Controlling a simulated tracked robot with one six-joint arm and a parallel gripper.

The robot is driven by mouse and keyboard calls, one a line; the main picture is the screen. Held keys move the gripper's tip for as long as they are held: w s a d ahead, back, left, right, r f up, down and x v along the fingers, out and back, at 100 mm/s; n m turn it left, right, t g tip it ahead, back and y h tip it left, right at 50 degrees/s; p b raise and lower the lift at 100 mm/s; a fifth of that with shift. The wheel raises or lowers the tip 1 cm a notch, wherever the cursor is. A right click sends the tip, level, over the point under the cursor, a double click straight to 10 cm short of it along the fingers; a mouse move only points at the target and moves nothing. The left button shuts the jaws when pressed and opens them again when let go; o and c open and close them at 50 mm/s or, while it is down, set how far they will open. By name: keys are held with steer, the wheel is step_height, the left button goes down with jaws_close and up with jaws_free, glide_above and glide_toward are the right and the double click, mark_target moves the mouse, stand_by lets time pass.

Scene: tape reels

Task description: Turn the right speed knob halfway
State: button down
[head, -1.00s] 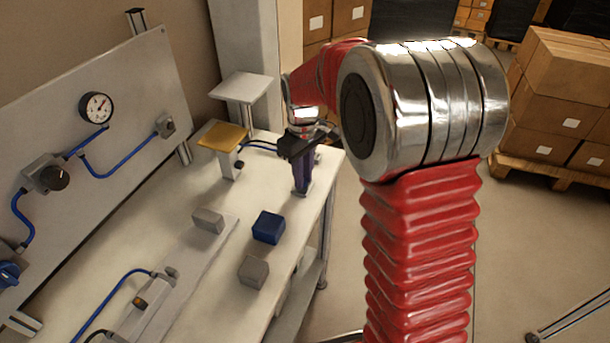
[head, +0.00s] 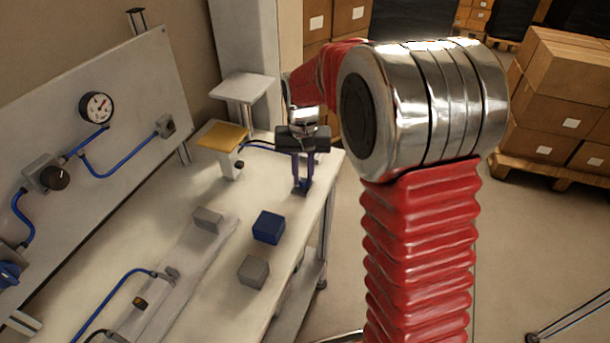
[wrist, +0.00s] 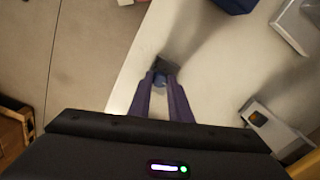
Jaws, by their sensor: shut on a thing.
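My gripper (head: 303,186) points down at the far right corner of the workbench. The knob sits by a dark grey base (wrist: 166,66) on the bench top. The fingers hide much of the knob, and no pointer mark on it can be made out.
A yellow-topped stand (head: 222,136) and a white-topped stand (head: 243,88) are left of the gripper. A blue cube (head: 268,227) and grey blocks (head: 253,271) lie nearer. A black knob (head: 55,178) and a gauge (head: 96,106) are on the panel (head: 140,75). The bench edge is close on the right.

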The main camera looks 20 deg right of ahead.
mark_target(303, 179)
steer(key=shift+w+m, duration=0.1)
steer(key=shift+m, duration=0.8)
steer(key=c, duration=1.6)
jaws_free()
steer(key=shift+c, duration=0.2)
steer(key=shift+r, duration=0.15)
step_height(303, 179, up, 13)
steer(key=shift+r, duration=0.2)
